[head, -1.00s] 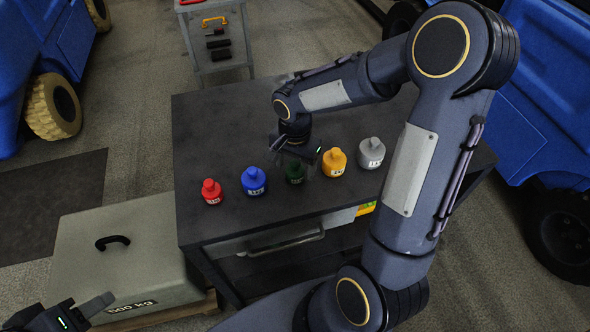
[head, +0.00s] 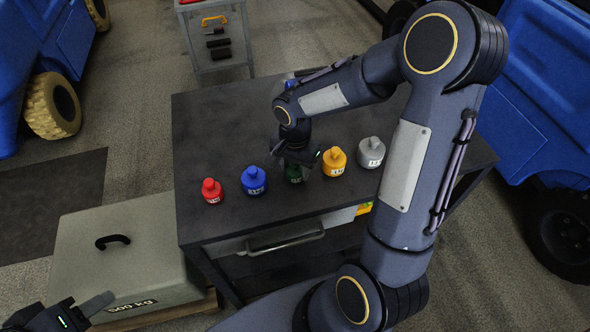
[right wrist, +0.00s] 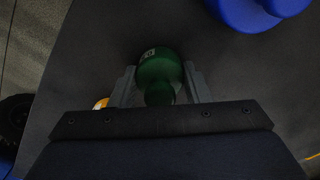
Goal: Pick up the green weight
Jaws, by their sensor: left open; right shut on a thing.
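The green weight (head: 294,174) stands on the dark table (head: 225,125) in the row of weights, its top hidden by my gripper in the head view. My right gripper (head: 300,160) is over it, pointing down. In the right wrist view the green weight (right wrist: 159,75) is between the two fingers, and my right gripper (right wrist: 160,88) is shut on it. I cannot see a gap between its base and the table. My left gripper (head: 98,312) is open and empty at the lower left, in front of the grey 500 kg block.
The red weight (head: 212,191) and blue weight (head: 253,181) stand left of the green one. The yellow weight (head: 334,162) and grey weight (head: 371,153) stand close on its right. The grey block (head: 135,250) sits beside the table. The table's left rear is clear.

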